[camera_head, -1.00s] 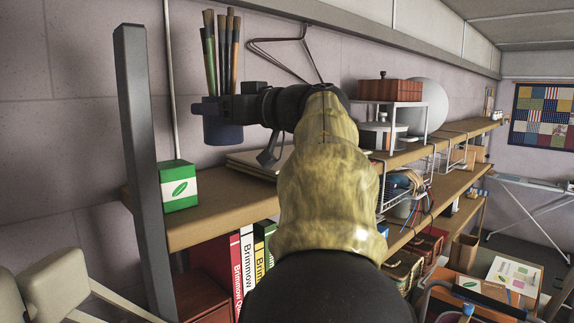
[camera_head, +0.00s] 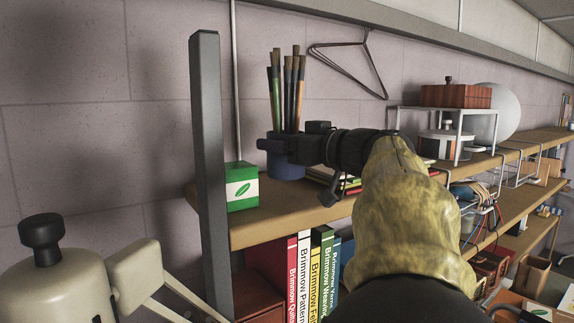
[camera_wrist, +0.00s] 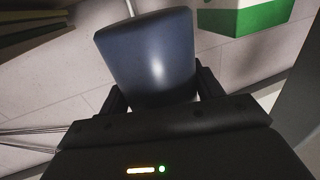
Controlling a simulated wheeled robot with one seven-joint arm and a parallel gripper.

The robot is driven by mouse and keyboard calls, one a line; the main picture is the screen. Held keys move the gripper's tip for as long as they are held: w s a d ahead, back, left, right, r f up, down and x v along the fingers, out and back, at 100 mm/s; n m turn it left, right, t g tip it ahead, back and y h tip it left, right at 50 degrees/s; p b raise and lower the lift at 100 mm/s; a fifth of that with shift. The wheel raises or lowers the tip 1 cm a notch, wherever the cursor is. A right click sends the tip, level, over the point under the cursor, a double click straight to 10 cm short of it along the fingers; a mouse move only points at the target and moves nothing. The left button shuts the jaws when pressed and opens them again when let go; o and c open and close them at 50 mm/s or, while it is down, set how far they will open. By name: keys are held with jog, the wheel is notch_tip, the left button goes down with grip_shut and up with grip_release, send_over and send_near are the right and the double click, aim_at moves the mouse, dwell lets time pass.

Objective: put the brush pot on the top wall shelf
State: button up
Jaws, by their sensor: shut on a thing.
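The brush pot (camera_head: 285,168) is a dark blue cup with several upright paintbrushes in it. My gripper (camera_head: 270,146) is shut on it near its rim, and the pot looks upright. In the wrist view the blue pot (camera_wrist: 148,55) sits between the two dark fingers (camera_wrist: 158,92). The top wall shelf (camera_head: 275,226) is a brown board along the wall. The pot is at the left part of this shelf, just right of the green and white box. I cannot tell whether its base touches the board.
The green and white box (camera_head: 241,187) stands close left of the pot, beside a grey upright post (camera_head: 208,170). Books or papers (camera_head: 348,183) lie right of the pot. A white wire rack (camera_head: 458,112) with a wooden box (camera_head: 456,96) stands farther right. Books (camera_head: 301,275) fill the shelf below.

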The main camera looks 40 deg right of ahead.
aim_at(285, 163)
jog(key=shift+s+f, duration=0.1)
jog(key=shift+f, duration=1.9)
jog(key=shift+f, duration=0.1)
jog(key=o, duration=1.2)
jog(key=b+v, duration=0.3)
jog(key=v, duration=0.9)
